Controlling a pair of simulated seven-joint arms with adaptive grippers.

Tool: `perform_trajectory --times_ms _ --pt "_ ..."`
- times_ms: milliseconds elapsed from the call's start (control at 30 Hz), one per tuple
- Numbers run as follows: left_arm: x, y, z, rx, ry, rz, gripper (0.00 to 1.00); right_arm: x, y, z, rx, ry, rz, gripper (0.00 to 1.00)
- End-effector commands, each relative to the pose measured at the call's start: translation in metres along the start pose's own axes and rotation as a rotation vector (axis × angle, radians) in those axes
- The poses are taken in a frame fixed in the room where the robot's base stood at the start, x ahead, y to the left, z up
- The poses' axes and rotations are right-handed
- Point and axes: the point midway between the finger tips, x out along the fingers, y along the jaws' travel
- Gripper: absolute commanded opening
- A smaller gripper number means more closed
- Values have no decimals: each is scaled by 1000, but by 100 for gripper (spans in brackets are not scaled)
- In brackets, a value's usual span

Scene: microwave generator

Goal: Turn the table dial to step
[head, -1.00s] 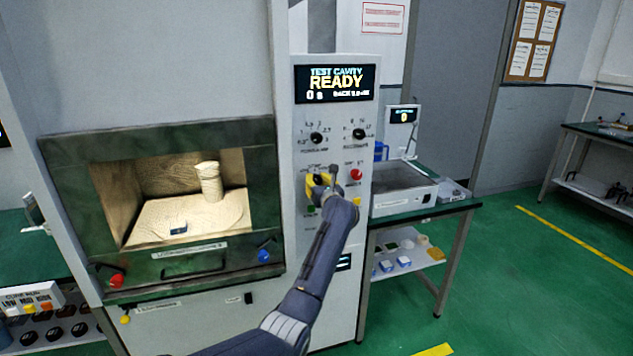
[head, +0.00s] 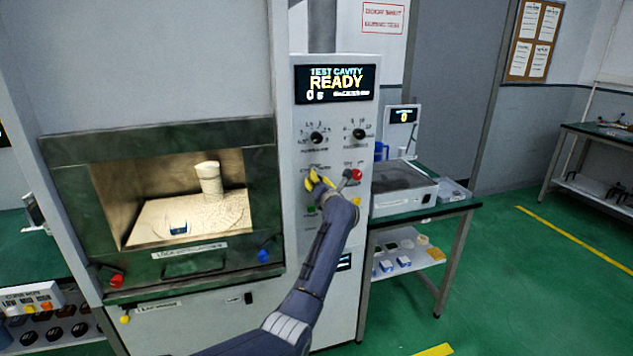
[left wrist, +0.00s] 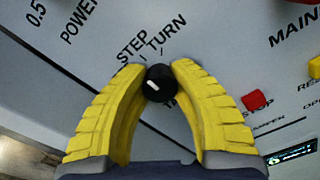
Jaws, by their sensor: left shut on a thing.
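The table dial (left wrist: 161,83) is a small round black knob with a white pointer mark, on the grey control panel. In the left wrist view the labels STEP (left wrist: 132,50) and TURN (left wrist: 167,33) are printed above it. The white mark lies on the dial's left side, tilted up-left, roughly towards STEP. My left gripper (left wrist: 160,80) has its yellow fingertips closed on both sides of the dial. In the head view the left gripper (head: 320,182) is at the middle of the panel and hides the dial. My right gripper is not in view.
A red stop button (head: 356,174) is just right of my gripper. Two black knobs (head: 317,137) (head: 359,134) are above, under the READY display (head: 336,83). The oven cavity (head: 150,190) at left holds a pale cylinder (head: 209,180).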

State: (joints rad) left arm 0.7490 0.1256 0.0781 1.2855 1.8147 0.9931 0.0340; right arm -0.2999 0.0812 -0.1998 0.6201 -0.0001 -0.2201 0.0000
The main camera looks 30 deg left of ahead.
Motion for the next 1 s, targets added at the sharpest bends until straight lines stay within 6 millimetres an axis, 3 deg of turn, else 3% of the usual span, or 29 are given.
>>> perform_trajectory --times_ms 400,433,667,1000 --pt "0 2 5 5 -8 3 0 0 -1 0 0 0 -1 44" --pt "0 2 5 5 -9 3 26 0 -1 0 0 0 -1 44" --pt "0 1 3 5 -5 2 53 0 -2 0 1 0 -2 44" --pt "-2 0 1 6 -3 0 56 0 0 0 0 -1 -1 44"
